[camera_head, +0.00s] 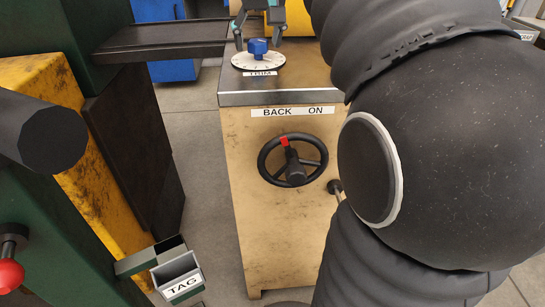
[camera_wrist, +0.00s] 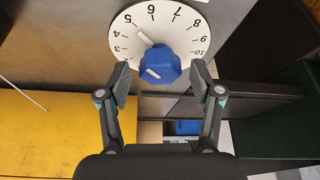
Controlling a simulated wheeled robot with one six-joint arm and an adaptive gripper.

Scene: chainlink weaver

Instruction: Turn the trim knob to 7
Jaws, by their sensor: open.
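The blue trim knob (camera_head: 258,47) stands on a round white dial (camera_head: 239,63) on the cabinet top, above a TRIM label. In the wrist view the knob (camera_wrist: 160,65) sits over the dial face (camera_wrist: 175,28), where 3 to 10 can be read. A white pointer line (camera_wrist: 145,39) beside the knob points roughly between 4 and 5. My gripper (camera_wrist: 162,78) is open, with one finger on each side of the knob and a visible gap on both sides. In the head view my gripper (camera_head: 259,38) is over the dial, partly cut off by the top edge.
A dark shelf (camera_head: 160,39) lies left of the dial. A TAG tray (camera_head: 178,275) and red knob (camera_head: 8,273) are lower left. My arm covers the right side.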

